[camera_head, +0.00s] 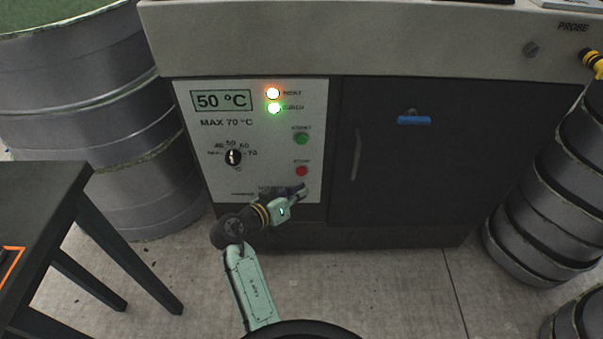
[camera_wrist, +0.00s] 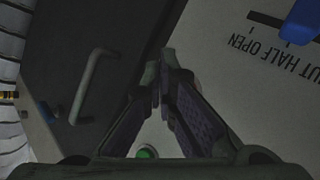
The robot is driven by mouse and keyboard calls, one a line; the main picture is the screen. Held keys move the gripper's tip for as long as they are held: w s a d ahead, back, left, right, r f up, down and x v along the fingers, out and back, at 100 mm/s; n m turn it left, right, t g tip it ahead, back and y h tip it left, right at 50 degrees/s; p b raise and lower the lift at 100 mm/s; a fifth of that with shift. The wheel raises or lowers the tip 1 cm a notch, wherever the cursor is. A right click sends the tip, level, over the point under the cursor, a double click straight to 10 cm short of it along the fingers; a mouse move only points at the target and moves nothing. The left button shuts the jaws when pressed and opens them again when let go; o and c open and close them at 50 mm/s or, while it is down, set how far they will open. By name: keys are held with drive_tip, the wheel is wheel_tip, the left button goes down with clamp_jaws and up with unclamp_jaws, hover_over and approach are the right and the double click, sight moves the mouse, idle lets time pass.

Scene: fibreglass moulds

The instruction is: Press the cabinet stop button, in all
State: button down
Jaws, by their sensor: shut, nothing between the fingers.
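The red stop button (camera_head: 302,170) is on the light control panel (camera_head: 262,125) of the cabinet, below the green start button (camera_head: 301,139). My gripper (camera_head: 303,188) is just below the red button in the head view, in front of the panel's lower right; I cannot tell whether it touches the panel. In the wrist view, the fingers of my gripper (camera_wrist: 160,62) are closed together and empty. The green button (camera_wrist: 147,152) shows partly behind them there. The red button does not show in the wrist view.
Two lamps are lit, an orange-white one (camera_head: 273,93) and a green one (camera_head: 274,108). The display (camera_head: 221,100) reads 50 °C. The dark cabinet door (camera_head: 440,170) has a vertical handle (camera_head: 356,155). A dark table (camera_head: 45,205) stands left; drums flank the cabinet.

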drive_tip(key=shift+w, duration=1.15)
drive_tip(key=shift+w, duration=0.2)
idle(0.5)
drive_tip(key=shift+w+b, duration=0.25)
drive_tip(key=shift+b, duration=0.1)
drive_tip(key=shift+w, duration=0.4)
idle(0.5)
idle(0.3)
drive_tip(key=shift+s, duration=0.85)
drive_tip(key=s, duration=0.5)
drive_tip(key=shift+p, duration=0.35)
